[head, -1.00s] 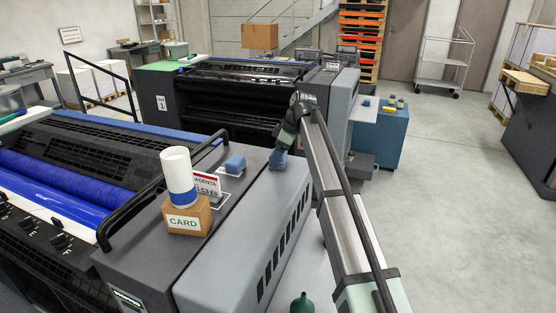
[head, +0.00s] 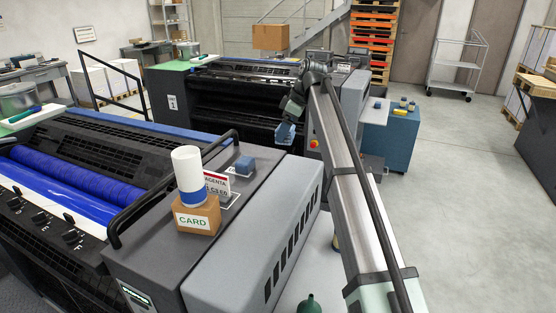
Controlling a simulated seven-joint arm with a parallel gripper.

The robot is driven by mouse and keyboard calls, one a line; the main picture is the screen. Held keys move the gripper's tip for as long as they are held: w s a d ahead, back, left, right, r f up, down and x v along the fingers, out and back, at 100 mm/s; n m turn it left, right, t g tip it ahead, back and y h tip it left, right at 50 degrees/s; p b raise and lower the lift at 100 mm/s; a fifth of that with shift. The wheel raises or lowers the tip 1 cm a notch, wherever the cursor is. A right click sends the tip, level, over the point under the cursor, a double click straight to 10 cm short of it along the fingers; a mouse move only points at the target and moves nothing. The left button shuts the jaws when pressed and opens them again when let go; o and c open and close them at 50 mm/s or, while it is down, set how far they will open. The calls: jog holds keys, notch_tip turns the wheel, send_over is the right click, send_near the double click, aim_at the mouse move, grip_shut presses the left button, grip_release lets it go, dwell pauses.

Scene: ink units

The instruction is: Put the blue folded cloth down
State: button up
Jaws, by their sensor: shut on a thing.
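My gripper (head: 289,122) is shut on the blue folded cloth (head: 284,136), which shows below the fingers. The cloth is in the air beyond the far end of the near press unit, with the dark far press unit behind it in the picture. The fingers are small and partly hidden by my wrist.
A blue cabinet (head: 398,139) bears small items at right.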

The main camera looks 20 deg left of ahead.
jog(key=s+a+r+n, duration=0.15)
jog(key=s+a, duration=0.25)
jog(key=s, duration=0.6)
jog(key=s+d+f+m, duration=0.2)
jog(key=s+d+m, duration=0.1)
jog(key=s, duration=0.3)
jog(key=shift+t, duration=0.3)
jog(key=shift+w+f, duration=0.15)
jog(key=shift+f, duration=2.1)
jog(key=shift+w+f, duration=0.1)
jog(key=shift+f, duration=2.15)
jog(key=shift+f, duration=0.1)
jog(key=o, duration=1)
jog(key=shift+c, duration=0.2)
jog(key=v, duration=1.2)
